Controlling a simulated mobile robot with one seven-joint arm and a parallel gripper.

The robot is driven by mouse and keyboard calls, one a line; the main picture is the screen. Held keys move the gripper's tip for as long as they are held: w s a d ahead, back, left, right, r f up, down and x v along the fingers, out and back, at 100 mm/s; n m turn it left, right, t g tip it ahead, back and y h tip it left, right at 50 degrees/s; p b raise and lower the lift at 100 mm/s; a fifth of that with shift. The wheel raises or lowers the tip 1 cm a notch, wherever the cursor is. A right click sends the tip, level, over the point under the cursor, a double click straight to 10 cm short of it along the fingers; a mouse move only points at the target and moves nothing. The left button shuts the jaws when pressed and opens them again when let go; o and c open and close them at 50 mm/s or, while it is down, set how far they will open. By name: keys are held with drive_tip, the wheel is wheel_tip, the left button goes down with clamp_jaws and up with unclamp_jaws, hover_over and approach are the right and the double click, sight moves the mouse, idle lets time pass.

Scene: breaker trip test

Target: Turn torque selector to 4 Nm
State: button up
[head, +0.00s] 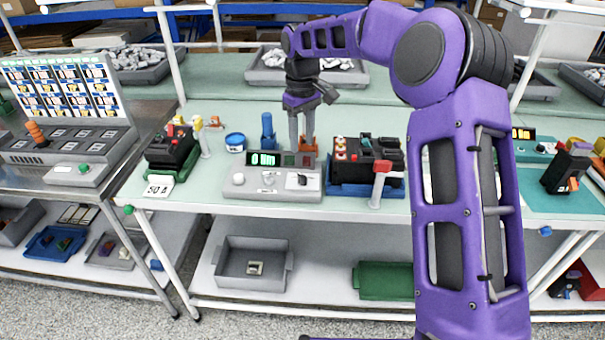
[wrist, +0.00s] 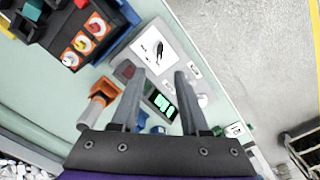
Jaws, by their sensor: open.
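A grey test box (head: 235,188) stands on the pale green bench. Its green display (head: 264,159) appears to read 0 Nm and also shows in the wrist view (wrist: 161,104). At the box's right end is a white plate with a black pointer knob (head: 303,180), which looks like the torque selector; it shows beyond my fingertips in the wrist view (wrist: 155,51). My gripper (head: 302,146) points down at the back of the box, with its fingers apart and nothing between them. In the wrist view my gripper (wrist: 159,73) spans the box, its tips short of the plate.
A black breaker unit on a blue base (head: 340,190) stands close right of the box. An orange part (head: 303,145) and a blue part (head: 268,132) stand behind it. Another black unit (head: 172,150) is at the left. The bench's front strip below the box is clear.

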sight(302, 175)
wheel_tip(302, 175, down, 11)
drive_tip(key=shift+r+b, duration=0.2)
drive_tip(key=shift+b, duration=0.15)
clamp_jaws()
